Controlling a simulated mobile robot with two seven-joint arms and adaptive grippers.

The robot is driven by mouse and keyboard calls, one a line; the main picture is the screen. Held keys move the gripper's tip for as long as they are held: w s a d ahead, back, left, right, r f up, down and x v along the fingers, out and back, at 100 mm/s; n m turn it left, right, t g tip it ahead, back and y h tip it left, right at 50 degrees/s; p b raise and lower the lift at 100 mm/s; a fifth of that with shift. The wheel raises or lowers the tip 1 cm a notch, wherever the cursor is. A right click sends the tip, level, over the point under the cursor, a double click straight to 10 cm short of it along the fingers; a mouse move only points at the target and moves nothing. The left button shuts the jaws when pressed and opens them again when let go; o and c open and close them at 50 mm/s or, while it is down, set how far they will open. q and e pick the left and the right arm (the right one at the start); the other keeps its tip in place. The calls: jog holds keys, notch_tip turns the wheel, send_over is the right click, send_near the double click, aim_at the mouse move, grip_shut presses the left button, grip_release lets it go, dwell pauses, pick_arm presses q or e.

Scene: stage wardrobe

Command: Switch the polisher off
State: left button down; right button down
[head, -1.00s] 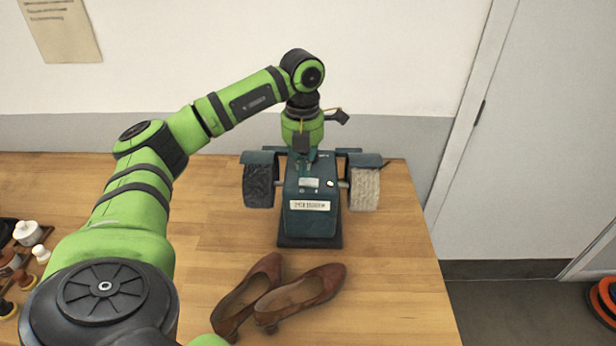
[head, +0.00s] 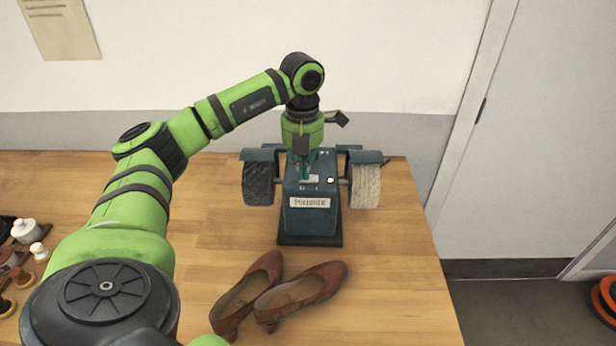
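The polisher (head: 310,222) is a dark teal machine on a black base, standing on the wooden bench with a label reading POLISHER on its front. A dark brush wheel (head: 257,184) is on its left and a cream buffing wheel (head: 365,186) on its right. A small pale lamp or button (head: 330,181) shows on its sloped top. My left gripper (head: 305,178) points down at the polisher's top, over a small light switch plate (head: 313,182) that it partly hides. I cannot tell whether its fingers touch the switch or are parted. My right gripper is not in view.
A pair of brown heeled shoes (head: 301,292) lies on the bench (head: 400,262) in front of the polisher. Small jars and knobbed items (head: 27,231) stand at the left edge. A wall is close behind; a door is at right, with an orange object (head: 607,299) on the floor.

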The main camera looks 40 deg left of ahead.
pick_arm(q)
jog(key=shift+f, duration=0.25)
jog(key=shift+r, duration=0.15)
jog(key=shift+r+p, duration=0.6)
notch_tip(320, 180, up, 4)
jog(key=p, duration=0.3)
jog(key=shift+f, duration=0.2)
